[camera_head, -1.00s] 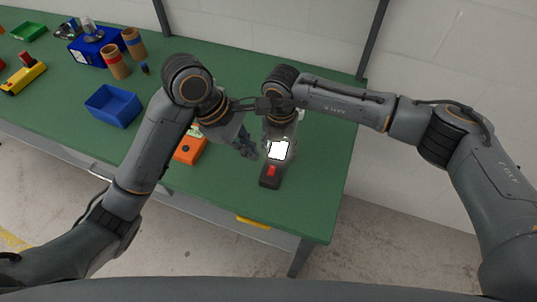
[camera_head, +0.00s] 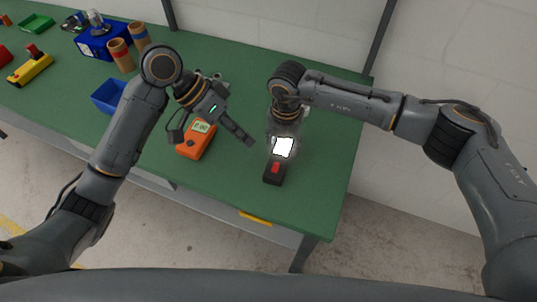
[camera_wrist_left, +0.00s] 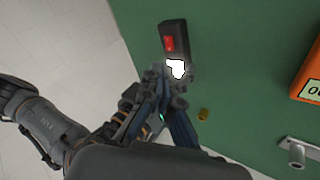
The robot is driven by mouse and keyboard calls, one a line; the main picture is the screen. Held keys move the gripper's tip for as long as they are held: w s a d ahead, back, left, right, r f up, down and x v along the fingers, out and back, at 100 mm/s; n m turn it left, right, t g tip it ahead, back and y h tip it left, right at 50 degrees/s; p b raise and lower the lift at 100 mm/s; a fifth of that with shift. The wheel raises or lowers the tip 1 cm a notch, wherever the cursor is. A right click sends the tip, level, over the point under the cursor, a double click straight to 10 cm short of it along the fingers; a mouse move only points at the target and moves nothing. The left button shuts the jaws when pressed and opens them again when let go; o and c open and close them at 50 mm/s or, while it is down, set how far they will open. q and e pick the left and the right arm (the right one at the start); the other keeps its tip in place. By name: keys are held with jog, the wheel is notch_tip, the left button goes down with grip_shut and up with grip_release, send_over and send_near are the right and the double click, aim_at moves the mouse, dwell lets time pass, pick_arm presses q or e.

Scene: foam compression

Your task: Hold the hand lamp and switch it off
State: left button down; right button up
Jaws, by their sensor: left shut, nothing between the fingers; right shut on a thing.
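The hand lamp (camera_head: 274,177) is a dark, box-like body with a red switch (camera_head: 276,167) and a bright white lit face (camera_head: 283,147). It also shows in the left wrist view (camera_wrist_left: 174,32), with the red switch facing the camera. My right gripper (camera_head: 284,128) is shut on the lamp at its far end; the glow hides the exact finger contact. My left gripper (camera_head: 247,142) is shut and empty, with its fingertips just left of the lamp and apart from it in the head view. Which way the switch is set cannot be told.
An orange meter (camera_head: 190,149) lies left of the lamp, below my left gripper. A blue bin (camera_head: 106,97), cardboard tubes (camera_head: 121,56) and a yellow box (camera_head: 30,68) stand farther left. The green table (camera_head: 225,180) is bare in front of the lamp.

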pick_arm(q)
jog(key=m, duration=0.4)
jog(key=a+r+m+h, duration=0.1)
jog(key=m, duration=0.3)
jog(key=w+r+m, duration=0.1)
jog(key=m, duration=0.3)
jog(key=shift+w+a+h, duration=0.1)
jog(key=shift+a+h, duration=0.2)
jog(key=shift+a, duration=0.1)
send_over(276, 167)
jog(key=a, duration=0.2)
jog(key=f, duration=0.6)
jog(key=shift+w+a+f, duration=0.2)
jog(key=shift+f, duration=0.05)
jog(key=f, duration=0.3)
jog(key=shift+w+d+f, duration=0.15)
jog(key=shift+d+f, duration=0.1)
jog(key=shift+w+f, duration=0.1)
jog(key=shift+f, duration=0.45)
